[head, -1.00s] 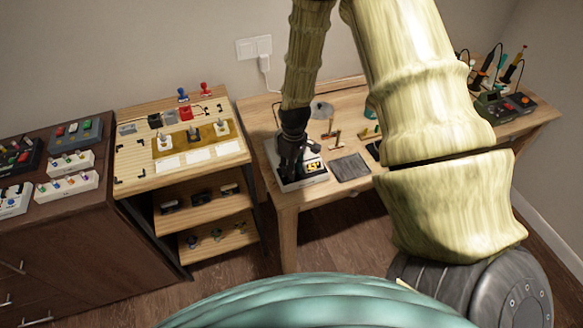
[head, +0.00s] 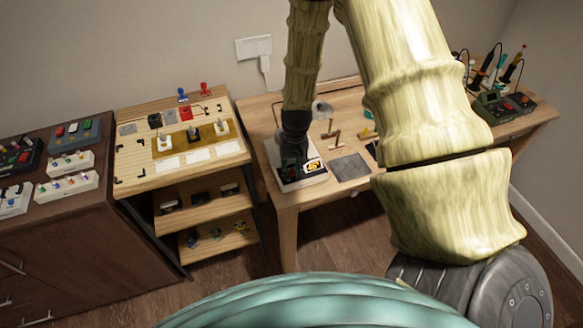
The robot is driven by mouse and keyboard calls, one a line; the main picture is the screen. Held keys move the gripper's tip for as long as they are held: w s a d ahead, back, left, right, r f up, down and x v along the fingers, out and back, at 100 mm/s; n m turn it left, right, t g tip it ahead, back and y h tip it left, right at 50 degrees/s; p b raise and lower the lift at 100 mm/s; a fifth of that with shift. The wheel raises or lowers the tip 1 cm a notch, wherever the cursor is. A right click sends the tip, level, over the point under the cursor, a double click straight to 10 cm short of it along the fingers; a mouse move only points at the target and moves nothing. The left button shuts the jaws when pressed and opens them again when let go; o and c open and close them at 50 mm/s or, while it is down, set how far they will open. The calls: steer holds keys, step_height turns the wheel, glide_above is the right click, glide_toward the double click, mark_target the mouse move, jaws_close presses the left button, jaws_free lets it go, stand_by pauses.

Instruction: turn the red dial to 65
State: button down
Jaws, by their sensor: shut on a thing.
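A small white box with a black face (head: 305,181) stands at the left end of the wooden table in the head view. It has a lit yellow display (head: 313,167), whose digits are too small to read surely. My gripper (head: 291,165) points down onto the left part of this box, beside the display. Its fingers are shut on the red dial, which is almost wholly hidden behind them. The dial's pointer and scale cannot be made out.
A dark grey mat (head: 350,167) lies right of the box, with small tools behind it. A soldering station (head: 503,104) stands at the table's far right. A wooden shelf unit (head: 182,152) with switches stands to the left, beyond a narrow gap.

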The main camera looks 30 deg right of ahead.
mark_target(294, 170)
steer(key=shift+w+m, duration=0.1)
steer(key=shift+m, duration=0.3)
steer(key=c, duration=1.2)
jaws_free()
steer(key=shift+s+d+r, duration=0.1)
steer(key=shift+d+r, duration=0.05)
steer(key=shift+r, duration=1.85)
steer(key=shift+s+d+r, duration=0.1)
steer(key=shift+r, duration=1.9)
steer(key=shift+s+d+r, duration=0.1)
steer(key=shift+d+r, duration=0.05)
steer(key=shift+r, duration=1.85)
steer(key=shift+f, duration=0.1)
